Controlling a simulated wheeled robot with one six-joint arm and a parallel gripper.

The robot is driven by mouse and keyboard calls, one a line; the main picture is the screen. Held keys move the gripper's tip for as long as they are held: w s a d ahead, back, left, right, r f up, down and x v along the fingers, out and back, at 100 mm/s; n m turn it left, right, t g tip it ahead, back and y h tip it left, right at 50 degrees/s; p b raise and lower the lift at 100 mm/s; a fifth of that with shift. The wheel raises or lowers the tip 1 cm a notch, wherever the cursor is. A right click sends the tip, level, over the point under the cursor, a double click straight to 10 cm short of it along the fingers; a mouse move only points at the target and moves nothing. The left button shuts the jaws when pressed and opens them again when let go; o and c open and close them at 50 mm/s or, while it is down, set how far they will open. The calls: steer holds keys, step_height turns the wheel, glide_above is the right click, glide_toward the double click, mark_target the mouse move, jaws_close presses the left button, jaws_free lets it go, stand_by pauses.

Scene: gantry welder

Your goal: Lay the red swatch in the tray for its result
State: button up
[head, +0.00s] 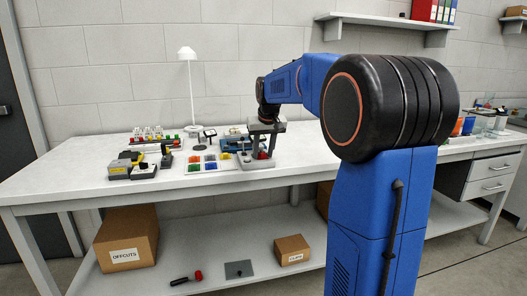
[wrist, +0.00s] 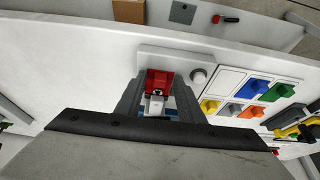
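A red piece (wrist: 160,80), seemingly the red swatch, shows between my gripper's fingertips in the wrist view. It lies at a pale plate (wrist: 185,57) with a round grey button. In the head view a red spot (head: 262,155) shows low under my gripper (head: 264,148), just above the bench. My gripper (wrist: 161,90) points down, its fingers spread on both sides of the red piece, apparently with small gaps. A small white and dark part (wrist: 157,98) sits just below the red. The fingers hide part of the plate, and I cannot make out a tray's rim.
A white swatch board (wrist: 228,82) lies beside the plate, with blue (wrist: 248,87), green (wrist: 280,91), orange and other swatches, and one bare cell. Black and yellow devices (head: 133,165) stand left on the bench. A lamp (head: 190,90) stands behind. The bench's front left is clear.

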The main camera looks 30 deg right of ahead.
steer(key=c, duration=0.4)
steer(key=s+a, duration=0.2)
steer(key=s, duration=0.4)
steer(key=shift+s+r, duration=0.15)
steer(key=shift+s, duration=0.25)
stand_by(0.8)
steer(key=shift+r, duration=0.1)
step_height(320, 180, up, 6)
steer(key=shift+r, duration=0.2)
stand_by(1.2)
